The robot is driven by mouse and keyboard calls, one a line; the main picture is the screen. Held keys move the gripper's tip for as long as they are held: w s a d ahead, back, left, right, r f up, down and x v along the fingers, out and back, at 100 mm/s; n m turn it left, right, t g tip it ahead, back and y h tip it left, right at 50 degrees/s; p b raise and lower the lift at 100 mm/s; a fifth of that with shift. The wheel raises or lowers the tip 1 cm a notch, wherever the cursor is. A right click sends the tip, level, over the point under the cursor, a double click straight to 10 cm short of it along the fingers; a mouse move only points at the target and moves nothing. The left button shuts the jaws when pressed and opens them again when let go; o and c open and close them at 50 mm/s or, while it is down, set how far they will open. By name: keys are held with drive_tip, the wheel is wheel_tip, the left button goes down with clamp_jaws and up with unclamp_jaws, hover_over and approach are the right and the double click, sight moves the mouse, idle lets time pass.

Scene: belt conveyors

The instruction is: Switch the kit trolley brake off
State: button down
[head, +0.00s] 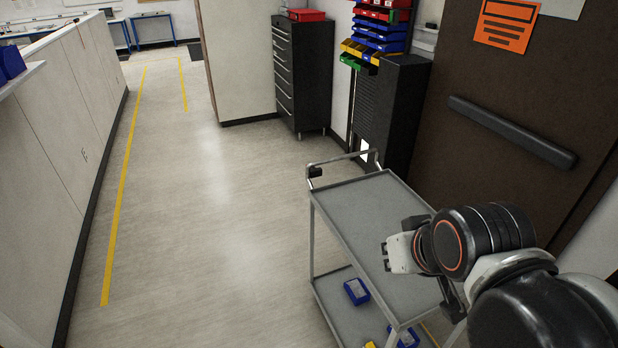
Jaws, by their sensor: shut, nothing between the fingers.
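The kit trolley (350,212) is a grey two-shelf cart on the right side of the aisle. A metal push handle (343,161) rises at its far end. A small black block (315,172) sits at the left end of that handle; I cannot tell for sure whether it is the brake control. The wheels are not clearly visible. My gripper (386,257) is shut and empty, over the trolley's top shelf, with its tips pointing left. My arm hides the near right part of the trolley.
Blue bins (357,291) sit on the lower shelf. A black drawer cabinet (303,75) and a dark cabinet with coloured bins (393,110) stand beyond the trolley. A brown door with a black bar (510,132) is at right. The floor (205,190) left of the trolley is clear.

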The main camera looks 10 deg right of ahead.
wheel_tip(320, 180, down, 20)
drive_tip(key=b, duration=1.9)
drive_tip(key=shift+f, duration=0.15)
